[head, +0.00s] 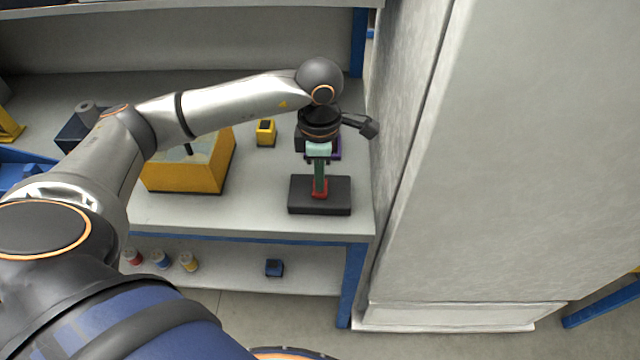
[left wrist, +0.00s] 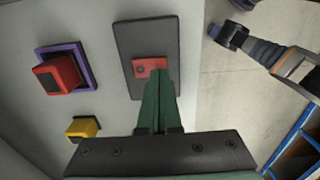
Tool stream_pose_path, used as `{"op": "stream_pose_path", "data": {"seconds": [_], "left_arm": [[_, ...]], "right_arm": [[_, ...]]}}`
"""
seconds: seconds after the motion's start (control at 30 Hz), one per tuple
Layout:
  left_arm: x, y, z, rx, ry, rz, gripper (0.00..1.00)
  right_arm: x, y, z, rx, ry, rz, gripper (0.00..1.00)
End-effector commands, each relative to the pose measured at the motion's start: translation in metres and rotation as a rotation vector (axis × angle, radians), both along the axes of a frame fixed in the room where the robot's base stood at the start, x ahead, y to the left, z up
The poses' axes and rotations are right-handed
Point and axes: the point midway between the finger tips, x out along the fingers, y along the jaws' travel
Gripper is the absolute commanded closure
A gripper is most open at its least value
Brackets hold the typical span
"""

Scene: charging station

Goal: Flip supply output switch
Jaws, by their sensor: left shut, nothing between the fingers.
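A dark grey box (head: 335,195) lies near the front right of the worktop, with a small red switch piece (head: 320,195) on its top. Both also show in the left wrist view, the dark box (left wrist: 130,40) and the red piece (left wrist: 148,64). My left gripper (head: 320,181) points down over the box, its green fingers closed together and empty. In the left wrist view, the fingertips (left wrist: 159,72) overlap the right part of the red piece. Whether they touch it I cannot tell.
A purple-framed block with a red top (left wrist: 62,74) stands behind the box, partly hidden by my wrist in the head view. A small yellow block (head: 265,133) and a large yellow box (head: 190,178) stand left. A tall grey cabinet (head: 520,150) closes off the right side.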

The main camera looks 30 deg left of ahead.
Motion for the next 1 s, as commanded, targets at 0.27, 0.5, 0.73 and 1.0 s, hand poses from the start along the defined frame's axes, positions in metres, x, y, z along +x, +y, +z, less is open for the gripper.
{"op": "stream_pose_path", "data": {"seconds": [0.27, 0.5, 0.73, 1.0], "left_arm": [[0.0000, 0.0000, 0.0000, 0.000, 0.000, 0.000, 1.00], [-0.0001, -0.0001, -0.0018, 0.000, 0.000, 0.000, 1.00], [-0.0001, -0.0001, -0.0055, 0.000, 0.000, 0.000, 1.00], [-0.0001, -0.0001, -0.0097, 0.000, 0.000, 0.000, 1.00]], "right_arm": [[0.0013, -0.0002, 0.0019, -0.001, -0.004, 0.000, 0.21], [0.0009, -0.0002, -0.0006, 0.000, -0.003, 0.000, 0.21], [0.0002, -0.0001, -0.0044, 0.000, -0.001, 0.000, 0.21], [-0.0001, 0.0000, -0.0081, 0.000, 0.000, 0.000, 0.21]]}}
